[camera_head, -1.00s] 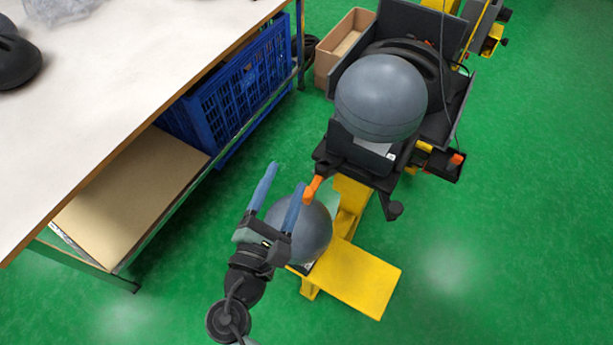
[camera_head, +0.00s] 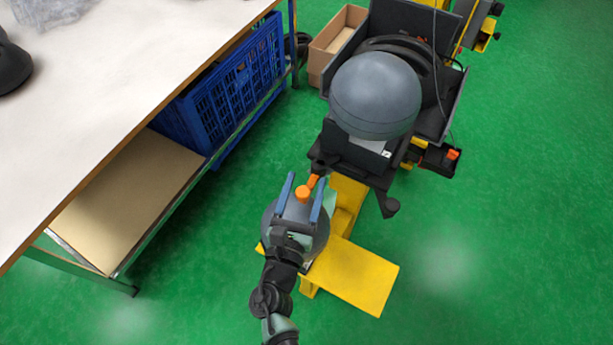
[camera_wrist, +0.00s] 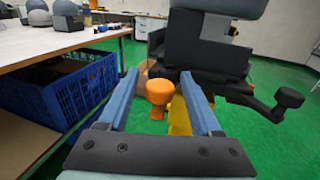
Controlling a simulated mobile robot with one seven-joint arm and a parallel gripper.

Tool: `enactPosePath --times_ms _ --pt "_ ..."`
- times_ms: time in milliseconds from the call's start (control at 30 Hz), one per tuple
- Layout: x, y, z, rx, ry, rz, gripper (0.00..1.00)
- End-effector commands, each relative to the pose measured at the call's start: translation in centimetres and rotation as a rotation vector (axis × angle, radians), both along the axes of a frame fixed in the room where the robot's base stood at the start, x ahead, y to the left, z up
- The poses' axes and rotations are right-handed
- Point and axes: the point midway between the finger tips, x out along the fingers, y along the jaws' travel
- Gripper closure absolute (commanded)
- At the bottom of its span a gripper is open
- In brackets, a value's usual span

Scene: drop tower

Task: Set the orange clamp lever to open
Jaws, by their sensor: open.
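The orange clamp lever (camera_head: 303,193) sticks out from the dark fixture of the drop tower, with its round knob toward me. My gripper (camera_head: 307,184) is open, with its two blue fingers on either side of the lever. The wrist view shows the lever's knob (camera_wrist: 160,91) between the fingers, with a visible gap to each finger. I cannot tell its exact depth between them. Part of the lever's arm is hidden behind the knob in the wrist view.
A grey headform (camera_head: 376,95) sits on the fixture, and another grey ball (camera_head: 268,228) is below my gripper. A black knob (camera_head: 389,205) juts out to the right. The yellow base (camera_head: 352,277) is low. A workbench (camera_head: 120,75) with a blue crate (camera_head: 235,88) stands left.

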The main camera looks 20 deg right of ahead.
Motion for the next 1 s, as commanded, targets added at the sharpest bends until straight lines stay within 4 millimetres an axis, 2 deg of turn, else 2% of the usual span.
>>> enactPosePath --times_ms 200,500,867,1000 --pt "1.4 -1.1 0.0 0.001 0.001 0.0 0.34" --pt "1.5 -1.1 0.0 0.001 0.0 0.0 0.36" --pt "1.5 -1.1 0.0 0.001 0.0 0.0 1.0" --pt "1.5 -1.1 0.0 0.001 -0.001 0.001 1.0"
